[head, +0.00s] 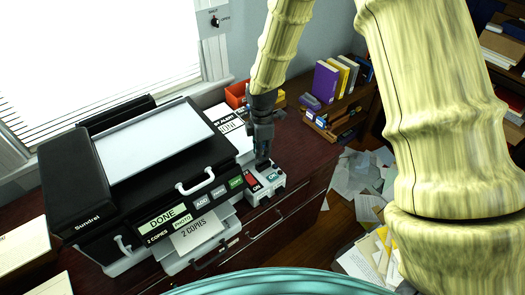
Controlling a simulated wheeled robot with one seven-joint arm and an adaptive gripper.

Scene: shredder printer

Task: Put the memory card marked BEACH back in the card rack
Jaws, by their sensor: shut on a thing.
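My gripper (262,163) points down at the right end of the printer, just over a small grey box (277,186) with a red label and ON lettering. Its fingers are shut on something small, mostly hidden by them. I cannot tell whether this is the memory card, and no BEACH marking is readable. Whether the fingers touch the box is also unclear. A low wooden rack (333,131) with small dark pieces in it stands at the desk's right back; I cannot tell whether it is the card rack.
A black printer (150,165) with a white handle and a 2 COPIES sheet (199,233) fills the desk's left. Books (327,82) and an orange bin (236,94) stand behind. Bare desk (305,150) lies right of the grey box. Papers (362,180) litter the floor.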

